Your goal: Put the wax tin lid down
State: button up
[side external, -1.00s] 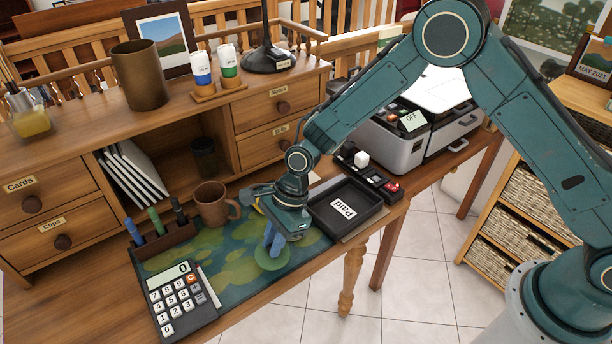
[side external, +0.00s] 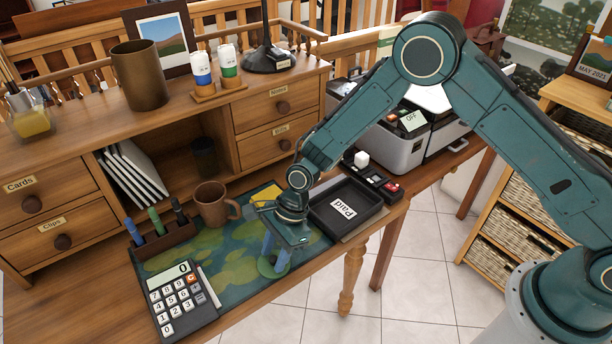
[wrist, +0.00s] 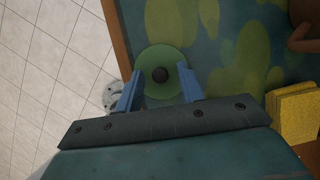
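The wax tin lid (side external: 266,270) is a round green disc near the front edge of the patterned desk mat (side external: 228,284). In the wrist view the lid (wrist: 160,56) shows a dark round knob at its centre and appears to lie flat on the mat. My gripper (side external: 273,262) is above the lid with its blue fingers spread. In the wrist view the gripper's (wrist: 159,70) fingers stand on either side of the knob, clear of it, and cover parts of the lid's sides. Whether the fingertips touch the lid's top is unclear.
A black "Paid" tray (side external: 359,222) is right of the gripper. A brown mug (side external: 211,205) and yellow notes (side external: 266,195) stand behind; a pen holder (side external: 163,242) and calculator (side external: 182,300) are left. The desk's front edge is close to the lid.

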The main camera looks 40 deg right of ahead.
jog(key=shift+r, duration=0.1)
jog(key=v, duration=1.2)
dwell(0.4)
jog(key=shift+d+r, duration=0.1)
jog(key=shift+r, duration=0.1)
jog(key=s+d+r+n+t+h, duration=0.1)
jog(key=s+d+r+n+t, duration=0.1)
jog(key=s+d+r+n, duration=0.5)
jog(key=s+d+r+n+t+h, duration=0.1)
jog(key=s+d+r+n, duration=0.1)
jog(key=d+r, duration=0.65)
jog(key=s+d+r+n+t+h, duration=0.1)
jog(key=s+d+r+n, duration=0.2)
jog(key=s, duration=0.5)
jog(key=s+d+r+n+t+h, duration=0.1)
jog(key=s+d+r+n, duration=0.3)
jog(key=s, duration=0.5)
jog(key=shift+n+t, duration=0.3)
jog(key=shift+n, duration=0.7)
